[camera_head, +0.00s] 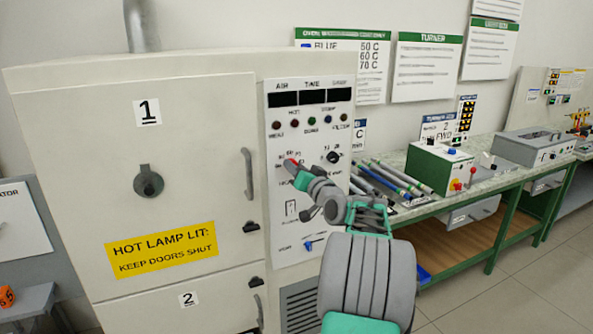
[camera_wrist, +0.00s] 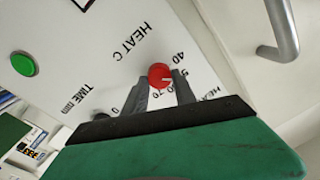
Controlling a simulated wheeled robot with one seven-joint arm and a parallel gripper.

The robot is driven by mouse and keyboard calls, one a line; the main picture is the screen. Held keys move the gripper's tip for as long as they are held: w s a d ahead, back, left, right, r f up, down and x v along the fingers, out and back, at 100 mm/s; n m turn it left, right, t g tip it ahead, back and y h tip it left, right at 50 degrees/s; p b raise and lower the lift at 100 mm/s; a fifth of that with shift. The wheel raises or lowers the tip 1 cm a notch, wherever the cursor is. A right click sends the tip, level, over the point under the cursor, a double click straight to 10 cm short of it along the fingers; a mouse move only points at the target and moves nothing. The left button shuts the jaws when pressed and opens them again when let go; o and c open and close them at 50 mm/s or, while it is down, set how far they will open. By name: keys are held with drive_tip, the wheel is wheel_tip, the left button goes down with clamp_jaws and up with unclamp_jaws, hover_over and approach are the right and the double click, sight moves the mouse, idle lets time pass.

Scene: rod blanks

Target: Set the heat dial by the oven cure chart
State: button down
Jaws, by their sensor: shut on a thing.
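The red heat dial (camera_wrist: 160,76) is on the oven's white control panel (camera_wrist: 105,45), below the printed words HEAT C in the wrist view. My gripper (camera_wrist: 161,88) is shut on the dial, one finger on each side. Numbers around the dial, such as 40 and 70, are partly hidden by the fingers. I cannot tell for sure which number it points to. In the head view my gripper (camera_head: 297,168) is at the panel's left side. The oven cure chart (camera_head: 372,65) hangs on the wall behind, partly hidden by the oven; BLUE, 50 C, 60 C and 70 C show.
The oven (camera_head: 190,200) has upper door 1 and lower door 2, with a yellow hot lamp sign (camera_head: 161,248). A black time knob (camera_head: 333,157) is right of the dial. Several rods (camera_head: 385,182) lie on the green bench beside a green box (camera_head: 438,168). Floor at lower right is clear.

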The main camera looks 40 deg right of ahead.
drive_tip(key=shift+m, duration=0.3)
drive_tip(key=c, duration=1)
unclamp_jaws()
drive_tip(key=b+v, duration=0.1)
drive_tip(key=v, duration=0.6)
drive_tip(key=shift+s+a+f+b, duration=0.1)
drive_tip(key=shift+s+b, duration=0.2)
drive_tip(key=shift+s, duration=0.1)
